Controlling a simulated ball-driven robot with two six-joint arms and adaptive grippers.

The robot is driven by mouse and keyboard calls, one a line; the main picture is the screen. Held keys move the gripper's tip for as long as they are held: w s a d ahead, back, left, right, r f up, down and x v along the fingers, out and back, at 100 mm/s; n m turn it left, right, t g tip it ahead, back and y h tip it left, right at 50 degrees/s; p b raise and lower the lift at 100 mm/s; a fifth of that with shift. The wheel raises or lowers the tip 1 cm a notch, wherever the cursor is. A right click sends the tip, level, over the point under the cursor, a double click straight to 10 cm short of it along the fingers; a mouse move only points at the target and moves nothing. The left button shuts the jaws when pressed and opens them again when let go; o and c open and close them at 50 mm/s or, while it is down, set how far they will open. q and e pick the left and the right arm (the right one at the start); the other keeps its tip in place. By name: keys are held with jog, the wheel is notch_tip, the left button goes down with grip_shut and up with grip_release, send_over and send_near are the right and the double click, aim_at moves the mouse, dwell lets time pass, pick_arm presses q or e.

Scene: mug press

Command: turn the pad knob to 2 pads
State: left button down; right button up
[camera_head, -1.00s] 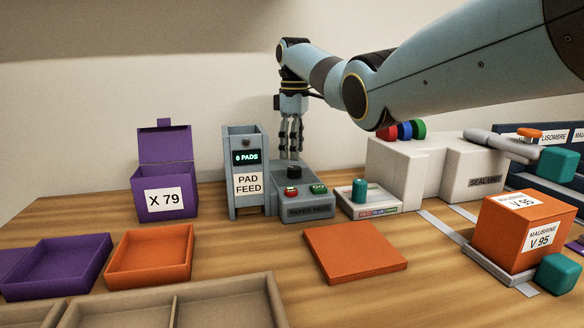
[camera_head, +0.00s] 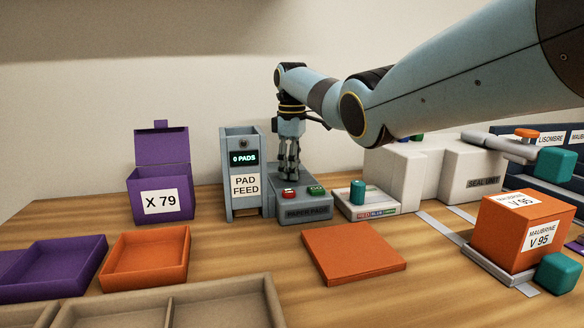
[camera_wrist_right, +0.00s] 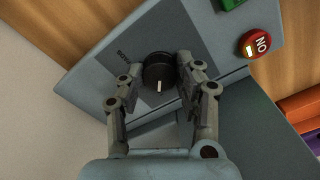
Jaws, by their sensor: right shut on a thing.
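The pad knob (camera_wrist_right: 158,72) is a black round knob with a white pointer line, on top of the grey paper pads unit (camera_head: 306,211). My right gripper (camera_head: 289,178) points straight down over this unit; in the right wrist view its two fingers (camera_wrist_right: 152,88) are on either side of the knob, shut on it. In the head view the fingers hide the knob. The pad feed tower (camera_head: 243,170) stands just left of the unit, and its display (camera_head: 243,157) reads "0 PADS". My left gripper is not in view.
A white selector box with a teal knob (camera_head: 357,191) is to the right. A purple box (camera_head: 160,192) stands left.

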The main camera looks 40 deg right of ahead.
jog(key=shift+c, duration=0.8)
jog(key=shift+r+m+p, duration=0.2)
jog(key=shift+m+p, duration=0.7)
jog(key=shift+p, duration=0.2)
jog(key=shift+m+p, duration=0.65)
jog(key=shift+m, duration=0.15)
jog(key=m+p, duration=0.1)
jog(key=m, duration=0.1)
jog(key=shift+m, duration=0.3)
jog(key=shift+f+m+p, duration=0.15)
jog(key=shift+m+p, duration=0.25)
jog(key=shift+m, duration=1.4)
jog(key=o, duration=1.1)
jog(key=shift+o, duration=0.2)
